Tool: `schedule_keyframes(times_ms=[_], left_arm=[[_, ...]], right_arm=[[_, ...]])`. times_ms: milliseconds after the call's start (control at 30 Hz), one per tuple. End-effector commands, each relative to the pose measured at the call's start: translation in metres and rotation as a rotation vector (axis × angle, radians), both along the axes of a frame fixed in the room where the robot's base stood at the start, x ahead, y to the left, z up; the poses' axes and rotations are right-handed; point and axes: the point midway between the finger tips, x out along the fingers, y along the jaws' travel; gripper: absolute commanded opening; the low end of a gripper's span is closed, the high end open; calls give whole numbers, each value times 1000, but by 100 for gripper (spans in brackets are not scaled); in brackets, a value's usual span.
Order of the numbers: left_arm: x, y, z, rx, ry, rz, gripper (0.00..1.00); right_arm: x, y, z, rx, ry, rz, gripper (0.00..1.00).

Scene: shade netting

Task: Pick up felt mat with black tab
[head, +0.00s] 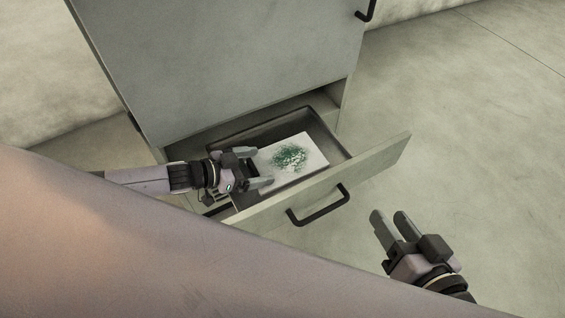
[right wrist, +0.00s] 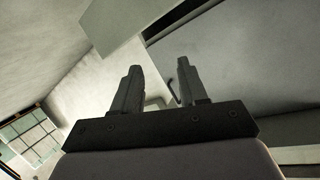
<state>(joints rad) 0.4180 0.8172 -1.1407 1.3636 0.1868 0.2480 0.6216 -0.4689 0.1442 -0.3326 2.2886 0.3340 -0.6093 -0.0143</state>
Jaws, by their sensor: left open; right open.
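A white felt mat (head: 314,151) lies in a dark tray (head: 327,131) inside the open bottom drawer (head: 378,157). Green netting-like strands (head: 289,157) are bunched on the mat. I cannot make out a black tab on it. My left gripper (head: 269,170) is open over the left side of the mat, its fingers pointing right; I cannot tell whether it touches. My right gripper (head: 391,217) is open and empty, outside the drawer to the right of its front. Its fingers also show in the right wrist view (right wrist: 158,85), with nothing between them.
The grey cabinet (head: 225,60) stands behind and above the drawer. The drawer front carries a black handle (head: 320,209), and another black handle (head: 368,10) sits higher on the cabinet. The floor (head: 470,130) to the right is clear. My own arm covers the lower left.

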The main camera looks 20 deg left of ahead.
Motion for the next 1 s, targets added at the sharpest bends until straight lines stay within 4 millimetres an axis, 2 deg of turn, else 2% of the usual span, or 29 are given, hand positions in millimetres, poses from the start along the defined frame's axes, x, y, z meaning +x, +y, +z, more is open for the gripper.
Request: schedule_keyframes(times_ms=[67,100,267,300,667,767,900,1000], left_arm=[[0,0,0,0,0,0,94],[0,0,0,0,0,0,90],[0,0,0,0,0,0,38],[0,0,0,-1,1,0,36],[0,0,6,-2,-1,-1,36],[0,0,14,-2,-2,-1,36],[0,0,35,-2,-1,-1,36],[0,0,58,-2,-2,-2,36]], right_arm=[[0,0,1,0,0,0,43],[0,0,1,0,0,0,43],[0,0,1,-1,-1,0,43],[0,0,1,-1,-1,0,43],[0,0,4,-5,-3,-1,43],[1,-2,7,-16,-6,-4,43],[1,-7,14,-47,-8,-16,43],[-5,-19,6,-110,16,-39,43]])
